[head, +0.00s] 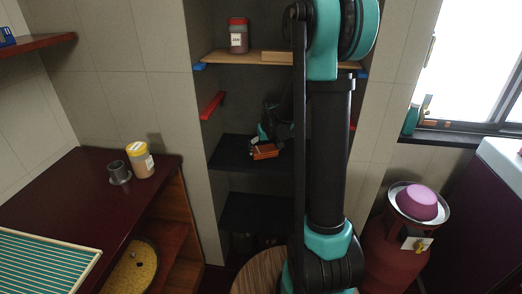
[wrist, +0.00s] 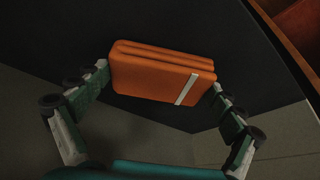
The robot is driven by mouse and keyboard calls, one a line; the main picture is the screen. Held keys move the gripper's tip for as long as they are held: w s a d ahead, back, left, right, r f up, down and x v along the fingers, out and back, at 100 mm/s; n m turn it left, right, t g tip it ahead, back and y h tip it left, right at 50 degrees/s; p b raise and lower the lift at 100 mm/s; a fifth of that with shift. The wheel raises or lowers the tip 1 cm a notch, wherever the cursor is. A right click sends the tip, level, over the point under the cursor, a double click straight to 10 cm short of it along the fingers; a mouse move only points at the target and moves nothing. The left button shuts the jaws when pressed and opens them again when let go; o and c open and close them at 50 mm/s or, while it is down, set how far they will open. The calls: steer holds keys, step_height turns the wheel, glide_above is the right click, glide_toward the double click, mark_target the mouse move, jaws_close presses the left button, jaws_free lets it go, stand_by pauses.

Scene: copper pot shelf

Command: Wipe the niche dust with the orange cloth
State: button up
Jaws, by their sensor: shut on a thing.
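The orange cloth (wrist: 160,75) is a folded pad with a pale stripe near one end. My gripper (wrist: 163,82) is shut on it, one finger at each end, in the wrist view. In the head view the orange cloth (head: 265,151) is small and sits at the dark shelf of the niche (head: 232,152). My gripper (head: 262,145) is inside the niche there, partly hidden behind my own arm. I cannot tell whether the cloth touches the shelf. No dust can be made out on the dark surface.
A wooden shelf (head: 225,58) above holds a red-lidded jar (head: 238,36). Red (head: 212,105) and blue (head: 199,67) brackets stick out from the niche walls. A dark red counter at left (head: 90,190) bears a yellow-lidded jar (head: 140,160) and a grey cup (head: 119,172). A red gas cylinder (head: 392,245) stands at right.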

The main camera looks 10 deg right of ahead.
mark_target(292, 156)
steer(key=shift+s+d+f, duration=0.1)
steer(key=shift+s+d, duration=0.55)
steer(key=shift+d, duration=1.25)
steer(key=shift+s+d+r, duration=0.1)
steer(key=shift+s+d, duration=0.5)
steer(key=shift+d, duration=1.35)
steer(key=shift+s+d+f, duration=0.1)
steer(key=shift+s+d, duration=0.55)
steer(key=shift+d, duration=1.25)
steer(key=shift+w+a, duration=0.6)
steer(key=shift+a, duration=1.15)
steer(key=shift+w+a, duration=0.55)
steer(key=shift+a, duration=1.15)
steer(key=shift+w+a, duration=0.6)
steer(key=shift+a, duration=1.15)
steer(key=shift+w+a+f, duration=0.1)
steer(key=shift+w+a, duration=0.15)
steer(key=shift+a, duration=0.6)
steer(key=shift+w+a, duration=0.25)
steer(key=shift+a, duration=0.6)
steer(key=shift+r, duration=3)
